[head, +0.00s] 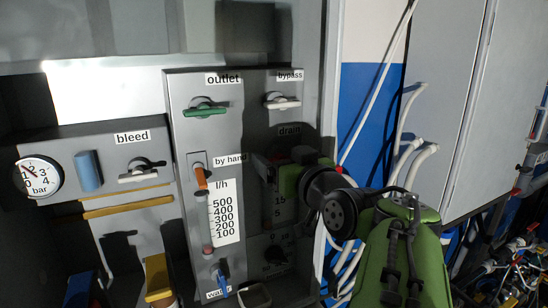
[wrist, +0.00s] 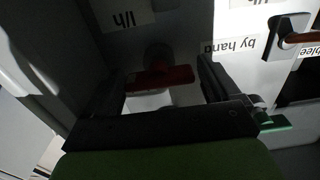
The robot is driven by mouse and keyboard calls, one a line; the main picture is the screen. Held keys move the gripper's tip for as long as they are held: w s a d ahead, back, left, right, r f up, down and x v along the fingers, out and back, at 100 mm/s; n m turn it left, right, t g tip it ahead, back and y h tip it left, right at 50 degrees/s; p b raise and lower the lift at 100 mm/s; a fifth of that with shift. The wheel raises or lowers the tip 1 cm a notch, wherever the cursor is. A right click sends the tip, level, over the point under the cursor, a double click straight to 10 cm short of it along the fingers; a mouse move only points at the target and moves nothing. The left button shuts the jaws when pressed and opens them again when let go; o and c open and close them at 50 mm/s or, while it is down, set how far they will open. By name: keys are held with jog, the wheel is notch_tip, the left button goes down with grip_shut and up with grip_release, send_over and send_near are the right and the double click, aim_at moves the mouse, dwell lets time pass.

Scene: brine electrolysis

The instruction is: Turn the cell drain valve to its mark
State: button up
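The wrist view, turned roughly upside down, shows a red bar handle (wrist: 160,77) on a round grey base, which appears to be the drain valve. My gripper is open, with its dark left finger (wrist: 110,95) and right finger (wrist: 212,78) at either end of the handle. Small gaps seem to show between handle and fingers. The handle lies about level across the picture. I cannot make out its mark.
The green outlet handle (head: 205,109), the white bypass handle (head: 282,102) and the orange by-hand handle (head: 201,178) are close around my gripper. A flow scale (head: 223,213) stands to its left. The white bleed handle (head: 139,177) is farther left. White hoses (head: 408,150) hang at right.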

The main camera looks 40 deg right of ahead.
jog(key=c, duration=0.8)
jog(key=shift+c, duration=0.2)
jog(key=shift+n+b, duration=0.3)
jog(key=shift+b, duration=0.3)
jog(key=n+b, duration=0.1)
jog(key=b, duration=0.1)
jog(key=n+b, duration=0.2)
jog(key=b, duration=0.1)
jog(key=shift+a+f+n+b, duration=0.1)
jog(key=shift+f+n+b, duration=0.1)
jog(key=shift+n+b, duration=0.1)
jog(key=n+b, duration=0.4)
jog(key=shift+n+b, duration=0.3)
jog(key=n+b, duration=0.3)
jog(key=n, duration=0.1)
jog(key=shift+w+a, duration=0.1)
jog(key=shift+n+b, duration=0.95)
jog(key=shift+n, duration=1.55)
